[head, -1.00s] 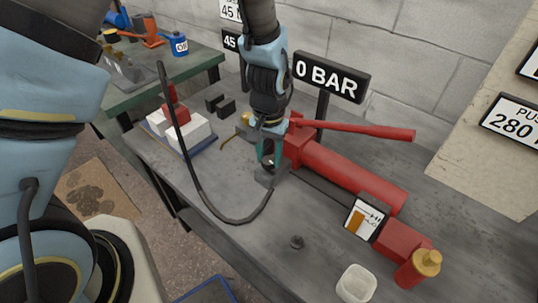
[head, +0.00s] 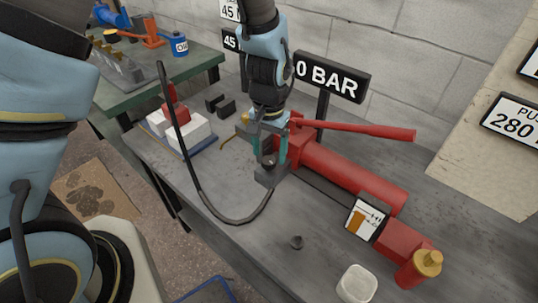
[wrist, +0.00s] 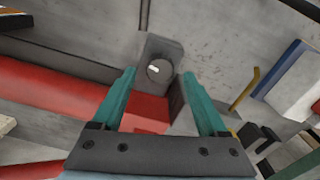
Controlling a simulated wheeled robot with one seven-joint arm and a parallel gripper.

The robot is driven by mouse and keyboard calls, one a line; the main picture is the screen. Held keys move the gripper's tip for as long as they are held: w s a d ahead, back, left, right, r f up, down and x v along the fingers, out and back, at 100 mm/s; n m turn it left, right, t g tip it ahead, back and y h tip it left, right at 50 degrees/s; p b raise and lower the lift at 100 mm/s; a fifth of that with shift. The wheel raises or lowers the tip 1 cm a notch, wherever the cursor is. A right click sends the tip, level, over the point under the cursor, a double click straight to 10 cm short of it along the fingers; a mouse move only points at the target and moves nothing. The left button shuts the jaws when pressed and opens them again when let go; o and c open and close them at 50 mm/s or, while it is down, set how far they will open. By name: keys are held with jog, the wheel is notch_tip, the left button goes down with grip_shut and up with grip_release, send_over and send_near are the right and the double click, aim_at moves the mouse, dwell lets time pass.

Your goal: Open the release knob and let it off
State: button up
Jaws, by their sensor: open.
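The release knob (wrist: 158,70) is a dark round knob with a small white mark, on a grey block (wrist: 150,47) at the end of the red hand pump. In the head view the knob (head: 268,161) shows partly between my fingers, above the block (head: 271,178). My gripper (head: 269,157) is over the block with its two teal fingers apart. In the wrist view my gripper (wrist: 158,76) is open and empty, with one finger to each side of the knob. I cannot tell whether either finger touches it.
The red pump body (head: 350,175) and its long red lever (head: 365,131) run right from my gripper. A black hose (head: 190,175) curves from the block. The sign (head: 331,77) behind reads 0 BAR.

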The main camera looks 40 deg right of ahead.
aim_at(269, 159)
notch_tip(269, 159, up, 9)
jog(key=b, duration=0.1)
dwell(0.7)
jog(key=w+a+r+n, duration=0.2)
jog(key=w+a+n, duration=0.1)
jog(key=w+a, duration=0.6)
jog(key=w+a+r+n, duration=0.1)
jog(key=a+n, duration=0.3)
jog(key=a, duration=0.9)
jog(key=w+a+r+n+t, duration=0.1)
jog(key=a+n, duration=0.3)
jog(key=a, duration=0.9)
jog(key=shift+w+a+r+t, duration=0.3)
jog(key=shift+w+r, duration=0.1)
jog(key=shift+w, duration=0.5)
